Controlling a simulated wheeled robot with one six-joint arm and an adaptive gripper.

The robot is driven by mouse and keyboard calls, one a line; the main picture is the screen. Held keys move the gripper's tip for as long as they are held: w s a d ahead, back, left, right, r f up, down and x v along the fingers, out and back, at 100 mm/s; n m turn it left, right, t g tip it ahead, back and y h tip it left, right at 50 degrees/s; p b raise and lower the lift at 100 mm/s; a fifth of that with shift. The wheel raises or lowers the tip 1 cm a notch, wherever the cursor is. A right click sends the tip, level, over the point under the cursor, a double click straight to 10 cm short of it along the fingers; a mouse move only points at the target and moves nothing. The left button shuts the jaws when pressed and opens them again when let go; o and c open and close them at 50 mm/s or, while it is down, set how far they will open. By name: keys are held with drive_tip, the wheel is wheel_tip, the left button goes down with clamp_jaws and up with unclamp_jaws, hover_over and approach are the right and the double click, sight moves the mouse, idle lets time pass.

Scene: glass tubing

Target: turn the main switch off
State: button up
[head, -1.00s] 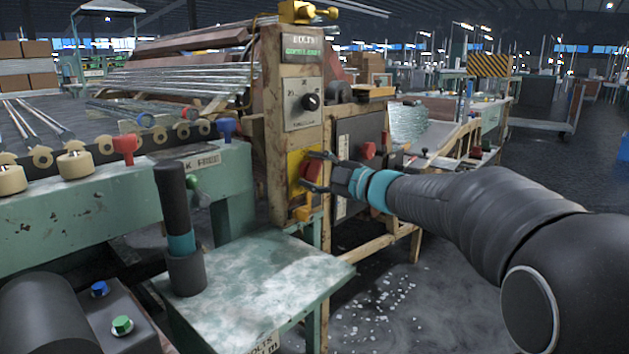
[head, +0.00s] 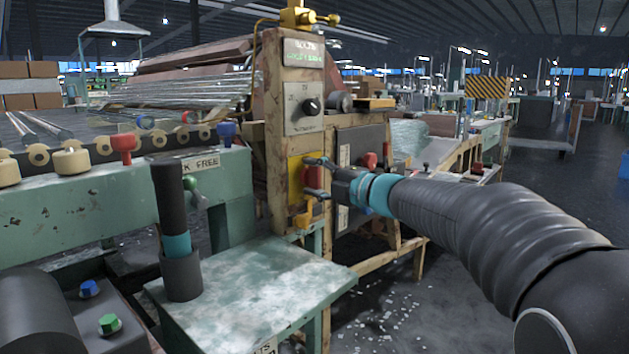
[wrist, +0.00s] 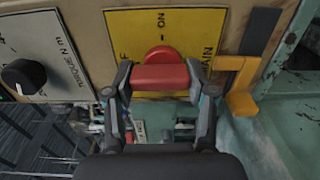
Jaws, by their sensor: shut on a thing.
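The main switch is a red handle (head: 313,177) on a yellow plate (head: 294,168) low on the front of a worn wooden post. The red handle fills the gap between my fingers in the wrist view (wrist: 160,76). My gripper (head: 318,179) is shut on it, one finger at each end. In the wrist view, the yellow plate (wrist: 118,30) shows "ON" above the handle and part of "MAIN" at the right. The label at the left is mostly covered by a finger.
A black dial (head: 311,106) on a grey plate sits above the switch. A yellow bracket (wrist: 238,88) is close beside one finger in the wrist view. A green bench (head: 250,290) stands in front, at the lower left. Open floor lies at the right.

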idle(0.3)
drive_tip(key=o, duration=1.2)
drive_tip(key=shift+c, duration=0.2)
drive_tip(key=v, duration=1.2)
